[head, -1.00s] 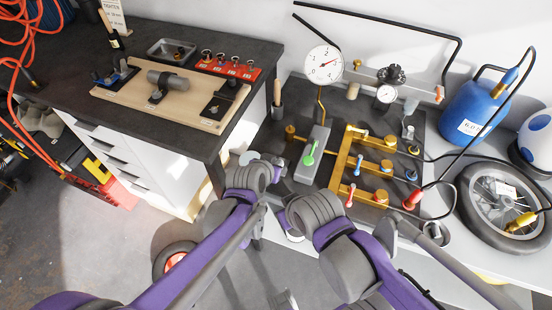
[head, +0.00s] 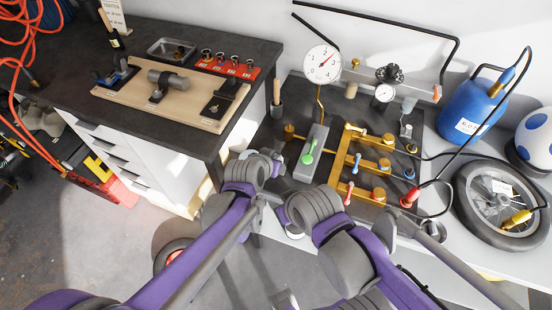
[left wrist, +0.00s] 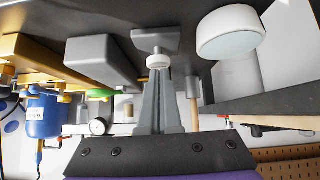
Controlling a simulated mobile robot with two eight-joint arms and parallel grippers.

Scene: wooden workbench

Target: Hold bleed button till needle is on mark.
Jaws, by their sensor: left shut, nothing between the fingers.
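The round white gauge (head: 323,64) stands at the back of the bench in the head view; its red needle points up and to the right, near the 3. My left gripper (left wrist: 158,75) is shut and empty. In the left wrist view its fingertips meet a small pale round button (left wrist: 158,61) on a grey block (left wrist: 155,40) and appear to touch it. In the head view my left gripper (head: 276,165) is at the front edge of the manifold board, and the button is hidden behind it. I cannot see my right gripper.
A large white knob (left wrist: 230,35) is beside my fingers. A blue tank (head: 472,115) and a wheel (head: 490,197) are at right.

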